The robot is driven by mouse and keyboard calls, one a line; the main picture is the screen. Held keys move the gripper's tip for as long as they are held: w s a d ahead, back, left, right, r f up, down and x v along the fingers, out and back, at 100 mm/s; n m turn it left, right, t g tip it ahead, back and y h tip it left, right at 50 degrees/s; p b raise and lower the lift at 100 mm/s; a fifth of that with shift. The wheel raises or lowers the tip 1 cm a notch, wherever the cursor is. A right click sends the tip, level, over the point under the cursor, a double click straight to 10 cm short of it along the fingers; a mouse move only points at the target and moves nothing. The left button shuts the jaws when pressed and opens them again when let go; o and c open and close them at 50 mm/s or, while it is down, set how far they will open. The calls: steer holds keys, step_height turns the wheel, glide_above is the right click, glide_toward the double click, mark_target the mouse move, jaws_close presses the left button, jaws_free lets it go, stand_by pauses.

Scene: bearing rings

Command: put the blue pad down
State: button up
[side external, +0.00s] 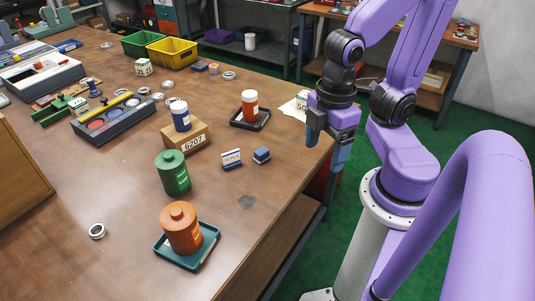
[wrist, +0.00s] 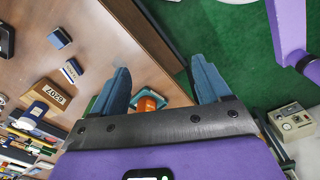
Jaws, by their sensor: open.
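A small blue pad (side external: 262,155) with a pale band lies on the brown table near its right edge. It also shows at the upper left of the wrist view (wrist: 59,38). My gripper (side external: 326,156) is to the right of the pad and above it, by the table's right edge. Its two blue fingers are spread with nothing between them, as the wrist view (wrist: 160,68) also shows. The pad stands apart from the fingers.
A small blue-and-white box (side external: 231,159) stands left of the pad. A wooden block marked 6207 (side external: 193,143), a green jar (side external: 173,175), an orange jar (side external: 181,230) on a teal tray (side external: 204,251) and a dark tray (side external: 262,124) surround it. Bare table lies in front.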

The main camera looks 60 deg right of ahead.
steer(key=w+d+f+h, duration=0.3)
steer(key=w+d+h, duration=0.1)
steer(key=d+h, duration=0.15)
steer(key=n+t+h, duration=0.5)
steer(key=n+t, duration=0.8)
steer(key=n, duration=0.3)
glide_above(263, 151)
steer(key=s, duration=0.4)
step_height(263, 151, down, 7)
steer(key=f+n+y, duration=0.1)
steer(key=f+y, duration=0.1)
steer(key=f, duration=0.1)
steer(key=s+a+f+n+y, duration=0.1)
steer(key=f+n+y, duration=0.1)
steer(key=f, duration=0.2)
steer(key=s+f+n+y, duration=0.1)
steer(key=f+y, duration=0.2)
steer(key=f, duration=0.1)
steer(key=shift+s+a+n, duration=0.15)
steer(key=shift+a+n, duration=0.15)
steer(key=shift+w+f, duration=0.25)
steer(key=shift+x, duration=3.45)
steer(key=c, duration=1.1)
